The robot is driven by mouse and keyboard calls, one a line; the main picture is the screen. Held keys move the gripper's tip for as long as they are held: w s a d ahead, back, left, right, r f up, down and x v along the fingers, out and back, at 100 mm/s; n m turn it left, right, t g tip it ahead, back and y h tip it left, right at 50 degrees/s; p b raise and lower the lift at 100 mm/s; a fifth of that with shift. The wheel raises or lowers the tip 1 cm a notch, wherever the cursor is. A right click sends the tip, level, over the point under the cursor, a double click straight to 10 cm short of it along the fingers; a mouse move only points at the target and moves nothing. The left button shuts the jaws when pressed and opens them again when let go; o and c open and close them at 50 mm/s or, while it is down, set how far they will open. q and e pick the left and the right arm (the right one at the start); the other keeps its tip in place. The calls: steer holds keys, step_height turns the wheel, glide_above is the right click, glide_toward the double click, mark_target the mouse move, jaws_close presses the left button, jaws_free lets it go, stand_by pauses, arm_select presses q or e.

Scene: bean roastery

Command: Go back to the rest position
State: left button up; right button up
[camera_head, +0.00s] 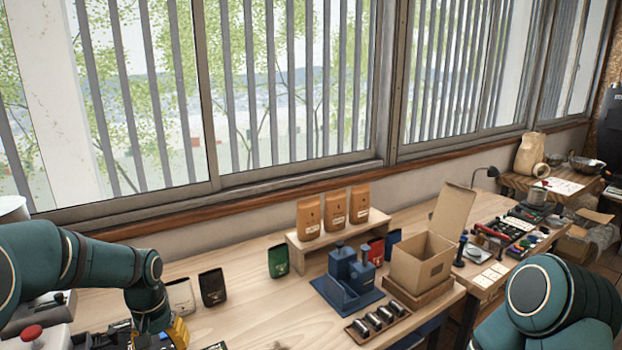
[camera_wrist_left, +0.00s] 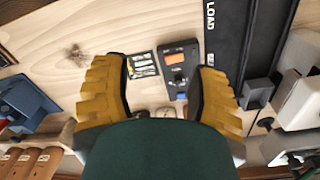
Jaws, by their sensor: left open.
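My left gripper (camera_head: 178,334) is at the bottom left of the head view, over the near left part of the wooden table (camera_head: 250,305). In the left wrist view its two yellow fingers (camera_wrist_left: 163,85) are spread apart, with nothing held between them. Beyond them on the table lie a small dark card with pale pictures (camera_wrist_left: 143,65) and a dark device with an orange label (camera_wrist_left: 180,66). My right arm enters at the lower right of the head view; its gripper is outside the picture.
Brown bags (camera_head: 334,210) stand on a riser behind. Dark pouches (camera_head: 212,287) stand nearby. A black strip marked LOAD (camera_wrist_left: 226,35) lies beside the device.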

arm_select(q)
steer(key=s+d+f, duration=0.2)
steer(key=f, duration=0.4)
steer(key=s+d+f+h, duration=0.1)
steer(key=d+f, duration=0.2)
steer(key=f, duration=0.3)
steer(key=s+d+f+h, duration=0.1)
steer(key=s+d+f, duration=0.1)
steer(key=f, duration=0.5)
steer(key=shift+s+d+g, duration=0.3)
steer(key=shift+s+d, duration=0.05)
steer(key=s+d+f+n+h, duration=0.1)
steer(key=s+d+f, duration=0.4)
steer(key=s, duration=0.3)
steer(key=s+d+f+n+h, duration=0.1)
steer(key=s+d+f, duration=0.35)
steer(key=s, duration=0.45)
steer(key=w+d+f+m+t+b, duration=0.2)
steer(key=w+d+f+b, duration=0.1)
steer(key=w+b, duration=0.4)
steer(key=f+b, duration=0.1)
steer(key=b, duration=0.2)
steer(key=shift+f, duration=0.15)
arm_select(e)
step_height(320, 180, down, 11)
steer(key=a, duration=0.1)
steer(key=shift+s+g, duration=0.15)
steer(key=shift+g, duration=0.15)
